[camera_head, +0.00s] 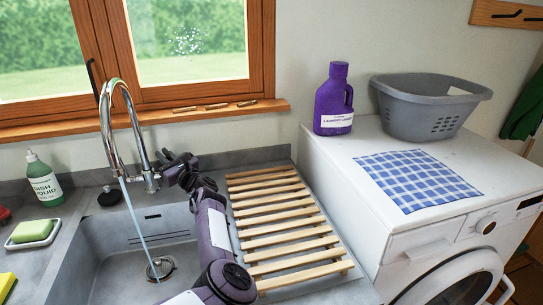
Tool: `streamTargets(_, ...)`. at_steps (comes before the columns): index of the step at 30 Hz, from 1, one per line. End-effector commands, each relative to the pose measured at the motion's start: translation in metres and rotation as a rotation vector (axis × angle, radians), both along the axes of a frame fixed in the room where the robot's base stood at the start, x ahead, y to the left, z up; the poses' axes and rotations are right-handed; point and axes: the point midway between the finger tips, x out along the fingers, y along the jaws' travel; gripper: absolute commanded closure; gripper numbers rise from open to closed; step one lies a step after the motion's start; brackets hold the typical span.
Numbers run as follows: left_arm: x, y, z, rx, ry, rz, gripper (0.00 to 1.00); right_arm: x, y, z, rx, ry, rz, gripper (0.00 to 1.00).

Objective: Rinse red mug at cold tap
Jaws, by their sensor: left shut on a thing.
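The chrome tap (108,125) arches over the grey sink (95,245), and a thin stream of water runs from its spout down to the drain. My left gripper (165,160) is at the right side of the tap's base, shut on what looks like the tap's lever; the lever itself is mostly hidden by the fingers. A small red thing (4,214) is cut off at the left edge of the view; I cannot tell whether it is the red mug. No other red thing shows. My right gripper is not in view.
A green dish liquid bottle (44,182) and a soap dish (33,234) stand left of the sink. A slatted wooden rack (285,225) lies right of it. A washing machine (400,235) carries a purple bottle (334,100), checked cloth (418,180) and grey basket (430,105).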

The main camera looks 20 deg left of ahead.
Motion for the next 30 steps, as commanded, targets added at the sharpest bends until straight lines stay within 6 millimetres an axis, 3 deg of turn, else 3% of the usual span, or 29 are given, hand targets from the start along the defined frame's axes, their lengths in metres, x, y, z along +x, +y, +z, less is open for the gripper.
streamTargets(2, 0.001, -0.001, 0.0, -0.001, 0.001, -0.002, 1.0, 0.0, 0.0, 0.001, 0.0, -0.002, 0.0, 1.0)
streamTargets(3, 0.001, -0.001, 0.0, -0.001, 0.001, -0.002, 0.84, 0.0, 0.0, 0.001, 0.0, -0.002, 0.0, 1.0)
streamTargets(7, 0.0, -0.001, 0.0, -0.001, 0.0, -0.001, 0.67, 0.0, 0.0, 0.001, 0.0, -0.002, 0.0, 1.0)
streamTargets(17, 0.0, -0.004, -0.001, 0.0, 0.002, -0.002, 0.67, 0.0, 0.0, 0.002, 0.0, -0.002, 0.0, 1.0)
streamTargets(30, -0.016, -0.063, -0.015, -0.001, 0.001, -0.002, 0.67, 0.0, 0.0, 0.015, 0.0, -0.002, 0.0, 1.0)
